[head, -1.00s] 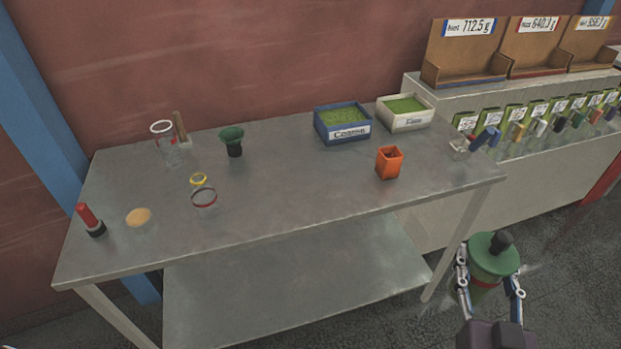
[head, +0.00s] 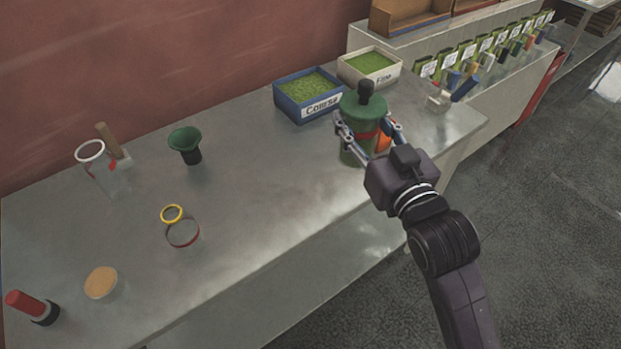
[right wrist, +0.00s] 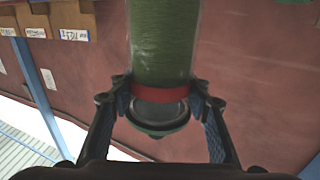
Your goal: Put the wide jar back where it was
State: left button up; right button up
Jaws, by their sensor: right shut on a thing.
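The wide jar (head: 356,150) has a green lid with a black knob and a red band. My right gripper (head: 368,134) is shut on it at the band. The jar is upright near the right part of the metal table (head: 240,215), in front of the blue tray. I cannot tell whether its base touches the tabletop. In the right wrist view the jar (right wrist: 165,45) shows green contents behind clear walls, with the fingers (right wrist: 160,105) on both sides of the red band. My left gripper is not in view.
Blue Coarse (head: 290,112) and white Fine (head: 352,80) trays stand behind. Table middle is clear.

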jog(key=w+a+r+n+g+y+b, duration=0.3)
jog(key=w+a+r+n+y+b, duration=0.15)
jog(key=w+a+r, duration=0.35)
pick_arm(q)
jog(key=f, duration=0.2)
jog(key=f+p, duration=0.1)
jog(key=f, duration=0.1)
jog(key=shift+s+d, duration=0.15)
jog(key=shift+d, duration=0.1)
pick_arm(e)
notch_tip(320, 180, down, 21)
jog(key=s, duration=0.1)
jog(key=shift+s+a+r+m, duration=0.15)
jog(key=shift+s+a+m, duration=0.2)
jog(key=shift+m, duration=0.1)
jog(key=shift+y, duration=0.25)
jog(key=o, duration=1.1)
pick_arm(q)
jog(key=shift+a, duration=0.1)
pick_arm(e)
jog(key=shift+o, duration=0.2)
